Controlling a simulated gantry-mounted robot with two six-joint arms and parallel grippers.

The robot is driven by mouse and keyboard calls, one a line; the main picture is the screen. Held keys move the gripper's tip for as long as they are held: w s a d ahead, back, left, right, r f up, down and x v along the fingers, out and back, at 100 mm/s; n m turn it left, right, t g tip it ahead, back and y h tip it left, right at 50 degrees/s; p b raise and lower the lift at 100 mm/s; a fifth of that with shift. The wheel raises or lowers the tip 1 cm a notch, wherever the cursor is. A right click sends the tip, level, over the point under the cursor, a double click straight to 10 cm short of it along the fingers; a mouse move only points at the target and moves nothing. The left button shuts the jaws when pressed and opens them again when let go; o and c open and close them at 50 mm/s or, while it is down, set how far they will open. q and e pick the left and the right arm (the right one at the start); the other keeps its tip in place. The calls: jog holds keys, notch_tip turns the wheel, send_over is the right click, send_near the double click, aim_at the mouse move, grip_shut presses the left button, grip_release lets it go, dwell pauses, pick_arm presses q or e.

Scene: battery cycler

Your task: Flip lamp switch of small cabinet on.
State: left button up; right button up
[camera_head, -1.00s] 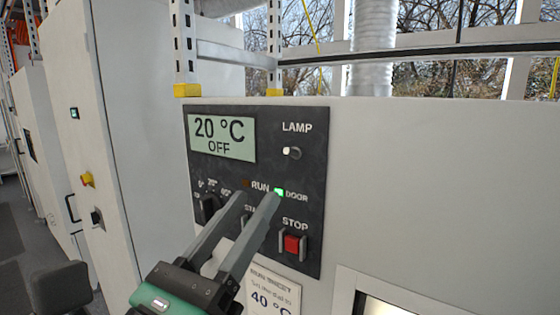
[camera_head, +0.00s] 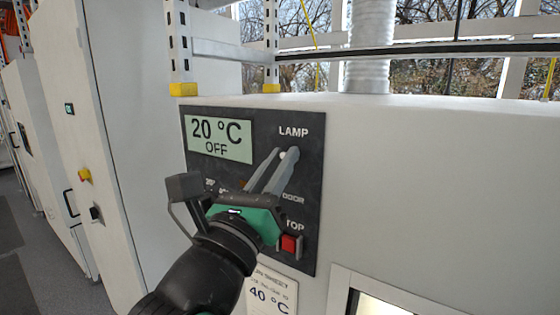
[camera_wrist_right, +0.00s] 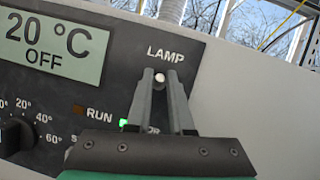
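The small cabinet's dark control panel (camera_head: 312,190) carries the LAMP switch (camera_head: 282,155), a small pale toggle below the LAMP label. My right gripper (camera_head: 284,153) is at this switch, its two grey fingers pointing up at it. In the right wrist view, the switch (camera_wrist_right: 159,77) shows between the fingertips (camera_wrist_right: 160,76), with a narrow gap between the fingers. The gripper looks open; I cannot tell whether a finger touches the switch. My left gripper is not in view.
The display (camera_head: 219,139) reads 20 °C OFF. The red STOP button (camera_head: 290,244) sits low on the panel, close to my right gripper. A green DOOR light (camera_wrist_right: 123,123) and a dial (camera_wrist_right: 12,135) are nearby. Cabinets stand at the left.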

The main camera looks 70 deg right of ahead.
grip_shut()
jog(key=shift+r+y+p, duration=0.5)
jog(key=shift+r+p, duration=0.05)
jog(key=shift+p, duration=0.35)
jog(key=shift+y+p, duration=0.3)
jog(key=shift+f, duration=0.25)
jog(key=shift+o, duration=2.2)
grip_release()
